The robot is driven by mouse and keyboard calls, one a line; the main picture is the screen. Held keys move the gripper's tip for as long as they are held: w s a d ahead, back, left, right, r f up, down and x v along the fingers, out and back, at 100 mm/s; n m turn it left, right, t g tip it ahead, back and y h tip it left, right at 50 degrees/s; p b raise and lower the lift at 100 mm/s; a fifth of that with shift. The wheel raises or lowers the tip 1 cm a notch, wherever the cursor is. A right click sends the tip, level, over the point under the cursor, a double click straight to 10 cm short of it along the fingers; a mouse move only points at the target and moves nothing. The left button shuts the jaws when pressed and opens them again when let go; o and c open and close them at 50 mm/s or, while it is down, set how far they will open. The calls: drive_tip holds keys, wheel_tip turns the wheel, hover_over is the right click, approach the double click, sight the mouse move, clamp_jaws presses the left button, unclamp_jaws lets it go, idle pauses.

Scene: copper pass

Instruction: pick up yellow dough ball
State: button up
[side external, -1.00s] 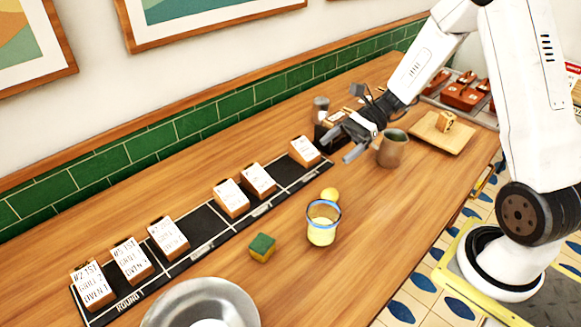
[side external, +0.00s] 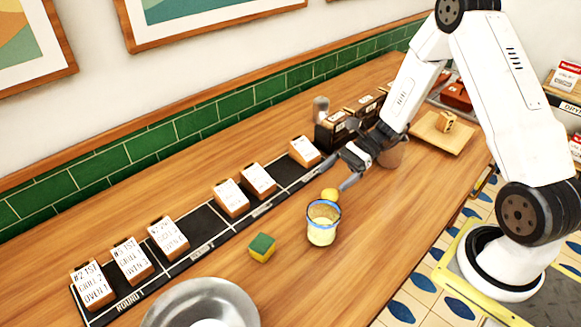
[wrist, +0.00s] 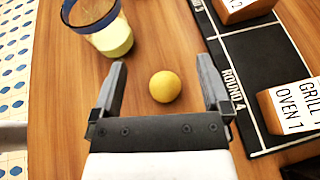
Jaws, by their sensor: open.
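The yellow dough ball (side external: 330,195) sits on the wooden counter just behind a blue-rimmed glass (side external: 322,232). In the wrist view the ball (wrist: 165,87) lies between the two fingers, touching neither. My gripper (side external: 343,168) is open and empty, low over the counter beside the ball; its fingers also show in the wrist view (wrist: 161,85). The glass (wrist: 112,40) is at the upper left of the wrist view, near the left fingertip, and holds something pale yellow.
A black mat (side external: 200,222) with several labelled blocks runs along the wall side; its edge lies close to the right finger in the wrist view. A green-topped block (side external: 262,247) and a metal bowl (side external: 200,300) stand left. A cup (side external: 392,152) and wooden board (side external: 432,135) are behind.

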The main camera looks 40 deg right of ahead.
sight(335, 187)
drive_tip(key=shift+f, duration=0.75)
drive_tip(key=shift+f, duration=0.1)
drive_tip(key=shift+f, duration=1.25)
drive_tip(key=shift+a+f, duration=0.15)
drive_tip(key=shift+f, duration=0.2)
drive_tip(key=shift+x, duration=1.3)
drive_tip(key=shift+r, duration=0.1)
clamp_jaws()
drive_tip(key=shift+r, duration=0.1)
